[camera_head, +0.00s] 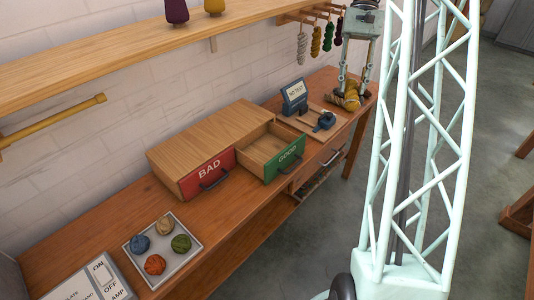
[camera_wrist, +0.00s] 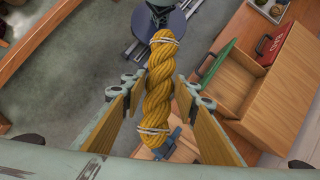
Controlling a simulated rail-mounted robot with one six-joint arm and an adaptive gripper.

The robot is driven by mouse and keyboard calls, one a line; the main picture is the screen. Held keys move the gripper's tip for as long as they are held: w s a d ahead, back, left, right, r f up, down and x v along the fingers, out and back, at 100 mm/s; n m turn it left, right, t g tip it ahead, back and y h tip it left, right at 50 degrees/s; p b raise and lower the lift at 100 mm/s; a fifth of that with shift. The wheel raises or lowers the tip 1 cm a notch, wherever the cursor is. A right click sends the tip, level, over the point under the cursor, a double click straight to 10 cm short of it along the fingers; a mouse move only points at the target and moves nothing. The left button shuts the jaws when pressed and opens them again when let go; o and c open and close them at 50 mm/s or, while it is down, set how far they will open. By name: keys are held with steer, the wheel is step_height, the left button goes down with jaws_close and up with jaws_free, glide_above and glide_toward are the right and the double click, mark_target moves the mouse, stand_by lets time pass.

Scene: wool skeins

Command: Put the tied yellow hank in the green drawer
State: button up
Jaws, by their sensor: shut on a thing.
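The yellow hank (camera_wrist: 159,85) is a thick twisted rope of wool with a pale tie near each end. My gripper (camera_wrist: 156,92) is shut on it, with one jaw on each side. In the head view the hank (camera_head: 352,101) shows under my gripper (camera_head: 350,90) at the bench's far right end, partly hidden by the fingers. Its height above the bench is hard to tell. The green drawer (camera_head: 285,163), labelled GOOD, is pulled open and looks empty. In the wrist view the drawer (camera_wrist: 230,86) lies right of the hank, apart from it.
The red BAD drawer (camera_head: 208,173) beside it is shut. A small device with a screen (camera_head: 295,92) and a dark blue tool (camera_head: 326,120) stand between the drawers and my gripper. Several skeins hang from pegs (camera_head: 301,46) behind. A tray (camera_head: 137,244) holds several wool balls.

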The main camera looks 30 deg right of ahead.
steer(key=w+a+f+m+t+p, duration=0.1)
steer(key=w+a+f+m+p, duration=0.1)
steer(key=a, duration=0.6)
steer(key=w+a+f+m+t+y+p, duration=0.1)
steer(key=w+a+f+p, duration=0.3)
steer(key=a, duration=0.5)
steer(key=w+a+f+m+p, duration=0.3)
steer(key=a+f, duration=0.3)
steer(key=a, duration=0.3)
steer(key=shift+w+f+t+y+p, duration=0.35)
steer(key=shift+w+f+t+y, duration=0.05)
steer(key=shift+w, duration=0.5)
steer(key=shift+f, duration=0.1)
glide_toward(265, 157)
steer(key=shift+s+a+r, duration=0.1)
steer(key=shift+a+r, duration=0.2)
steer(key=shift+a, duration=0.3)
steer(key=shift+s+a+r, duration=0.15)
steer(key=shift+a+r, duration=0.15)
steer(key=shift+a, duration=0.25)
steer(key=shift+f, duration=1.9)
steer(key=shift+f+b, duration=0.55)
steer(key=shift+f, duration=0.05)
